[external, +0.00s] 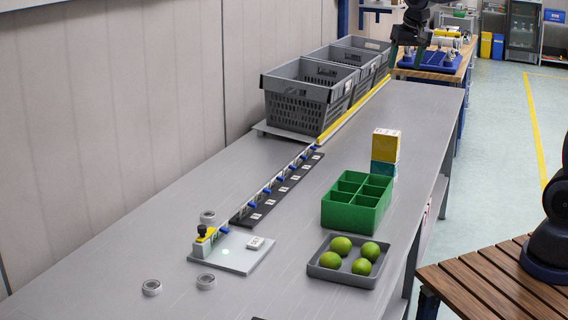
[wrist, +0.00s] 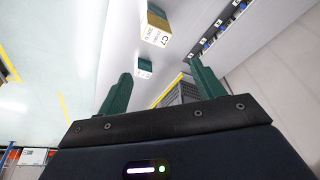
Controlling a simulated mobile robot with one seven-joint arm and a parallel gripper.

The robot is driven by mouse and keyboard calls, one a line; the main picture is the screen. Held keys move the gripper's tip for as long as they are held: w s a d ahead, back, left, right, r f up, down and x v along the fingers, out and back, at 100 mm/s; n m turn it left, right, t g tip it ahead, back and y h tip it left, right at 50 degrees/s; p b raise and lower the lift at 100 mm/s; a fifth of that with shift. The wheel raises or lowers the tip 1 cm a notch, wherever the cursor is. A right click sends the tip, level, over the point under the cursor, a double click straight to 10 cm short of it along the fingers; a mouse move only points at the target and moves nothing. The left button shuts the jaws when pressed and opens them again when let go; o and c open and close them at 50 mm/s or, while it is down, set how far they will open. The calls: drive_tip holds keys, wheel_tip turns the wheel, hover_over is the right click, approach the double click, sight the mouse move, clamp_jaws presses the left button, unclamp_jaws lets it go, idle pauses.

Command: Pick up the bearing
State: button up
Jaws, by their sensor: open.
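Three grey ring-shaped parts that look like bearings lie flat on the grey bench in the external view: one bearing (external: 208,217) behind the pale fixture plate (external: 232,262), another (external: 206,281) at its front edge, and a third (external: 152,287) further left. I cannot tell which one is meant. No bearing is recognisable in the wrist view. My gripper (wrist: 158,70) shows in the wrist view with two dark green fingers apart and nothing between them. It is away from the bearings.
A black strip with blue clips (external: 282,186) runs behind the plate. A green divided box (external: 346,225), a grey tray (external: 325,274) of green fruit and yellow and teal blocks (external: 386,145) stand right. Grey crates (external: 300,108) stand behind. Bench space around the front rings is clear.

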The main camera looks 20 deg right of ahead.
drive_tip(key=w+a+f, duration=0.2)
drive_tip(key=w+a, duration=0.2)
drive_tip(key=a, duration=0.4)
drive_tip(key=w+a+f, duration=0.2)
drive_tip(key=w+a, duration=0.2)
drive_tip(key=a, duration=0.3)
drive_tip(key=m+t+h, duration=0.1)
hover_over(208, 214)
drive_tip(key=s, duration=0.4)
wheel_tip(208, 214, down, 26)
drive_tip(key=f, duration=0.1)
drive_tip(key=x, duration=0.9)
drive_tip(key=shift+a+f, duration=0.3)
drive_tip(key=shift+a, duration=0.05)
drive_tip(key=c, duration=1.1)
